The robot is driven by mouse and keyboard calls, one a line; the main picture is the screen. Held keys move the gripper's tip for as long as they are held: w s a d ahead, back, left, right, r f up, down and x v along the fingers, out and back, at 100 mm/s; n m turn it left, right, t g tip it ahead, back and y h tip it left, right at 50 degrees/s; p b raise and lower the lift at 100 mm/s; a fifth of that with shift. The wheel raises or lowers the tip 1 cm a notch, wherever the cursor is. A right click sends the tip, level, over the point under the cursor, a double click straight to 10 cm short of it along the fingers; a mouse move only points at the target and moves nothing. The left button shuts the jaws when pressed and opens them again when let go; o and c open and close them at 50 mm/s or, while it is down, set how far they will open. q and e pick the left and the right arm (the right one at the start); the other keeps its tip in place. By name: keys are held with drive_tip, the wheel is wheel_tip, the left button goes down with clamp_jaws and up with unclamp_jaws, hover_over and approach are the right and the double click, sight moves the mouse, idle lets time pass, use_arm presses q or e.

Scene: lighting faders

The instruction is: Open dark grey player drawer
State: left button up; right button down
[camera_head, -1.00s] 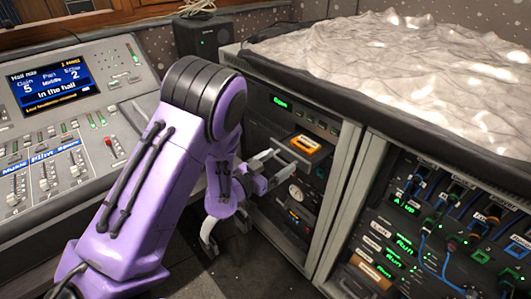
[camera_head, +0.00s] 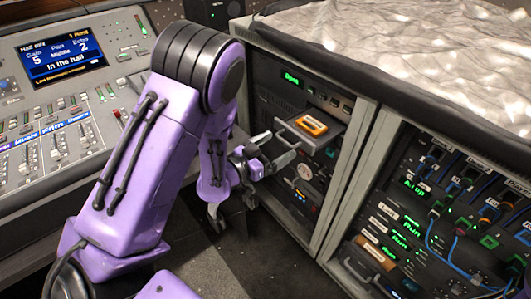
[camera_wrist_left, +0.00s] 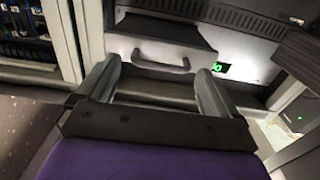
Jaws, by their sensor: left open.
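The dark grey player drawer (camera_head: 296,131) stands out from the rack and holds an orange-labelled cartridge (camera_head: 313,125). The wrist view shows a drawer front with a bar handle (camera_wrist_left: 160,66), lying beyond and between my fingertips. My left gripper (camera_head: 276,149) is open and empty, in front of and a little below the drawer in the head view. Its two spread fingers also show in the wrist view (camera_wrist_left: 158,80). The handle appears apart from both fingers. The drawer's handle is hard to make out in the head view. My right gripper is out of view.
A mixing desk (camera_head: 60,130) with a lit screen stands at the left. A rack with cables and green displays (camera_head: 410,240) is at the right. A crumpled pale sheet (camera_head: 400,50) tops the cabinets. Dark floor (camera_head: 250,255) is open below my gripper.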

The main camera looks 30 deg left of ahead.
use_arm(q)
drive_tip(key=b+v, duration=0.1)
drive_tip(key=v, duration=0.7)
drive_tip(key=shift+s, duration=0.3)
